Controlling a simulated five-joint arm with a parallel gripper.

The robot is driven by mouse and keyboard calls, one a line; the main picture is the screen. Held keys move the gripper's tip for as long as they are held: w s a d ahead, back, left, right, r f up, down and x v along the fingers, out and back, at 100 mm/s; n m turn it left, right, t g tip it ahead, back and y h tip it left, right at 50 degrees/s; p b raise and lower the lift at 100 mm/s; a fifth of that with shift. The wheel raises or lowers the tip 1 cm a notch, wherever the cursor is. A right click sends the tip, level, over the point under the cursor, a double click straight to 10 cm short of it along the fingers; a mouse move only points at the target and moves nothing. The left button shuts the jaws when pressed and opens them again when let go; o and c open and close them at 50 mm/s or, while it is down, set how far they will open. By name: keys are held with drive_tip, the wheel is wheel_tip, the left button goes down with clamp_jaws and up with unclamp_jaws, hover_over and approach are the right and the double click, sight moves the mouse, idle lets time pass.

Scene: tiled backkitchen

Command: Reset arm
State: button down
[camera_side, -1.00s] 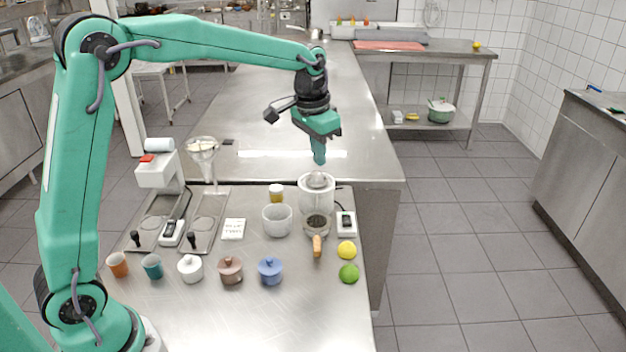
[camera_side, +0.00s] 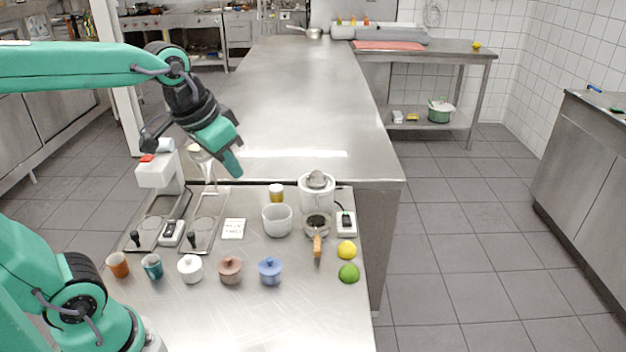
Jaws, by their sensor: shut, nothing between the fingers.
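My gripper (camera_side: 232,166) hangs at the end of my green arm, above the back left of the near steel table. Its fingers are together and hold nothing. It is in front of the glass funnel stand (camera_side: 205,172), part of which it hides. My arm folds back to the left, with the forearm running in from the left picture edge.
On the near table (camera_side: 240,325) stand a white dispenser (camera_side: 160,172), metal trays (camera_side: 205,225), a white bowl (camera_side: 277,220), a juicer (camera_side: 317,190), a strainer (camera_side: 317,228), lidded pots (camera_side: 270,270), cups (camera_side: 118,265), a lemon (camera_side: 347,250) and a lime (camera_side: 349,273). The table's front is clear.

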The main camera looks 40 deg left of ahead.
drive_tip(key=s+f+t, duration=0.1)
drive_tip(key=s+f, duration=0.2)
drive_tip(key=s, duration=0.4)
drive_tip(key=shift+a+n, duration=0.15)
drive_tip(key=shift+n, duration=0.15)
